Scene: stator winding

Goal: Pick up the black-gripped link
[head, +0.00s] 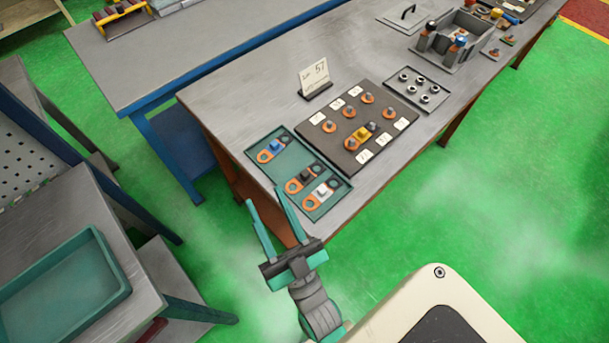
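The black-gripped link (303,177) lies in the teal tray (292,156) on the grey workbench. It has an orange ring at its left end and a dark ring at its right end. A blue-gripped link (273,148) lies in the tray's upper part, and a pale-gripped link (322,194) lies just below and right of the black one. My gripper (264,196) is open and empty. Its teal fingers are spread in front of the bench edge, lower left of the black-gripped link and apart from it in the picture.
Right of the tray is a dark board (338,142) with orange terminals, white labels and a yellow-gripped link (358,136). A sign (315,76) stands behind it. A plate of metal rings (440,88) and a grey box (461,44) are farther right. Bare benchtop lies left of the sign.

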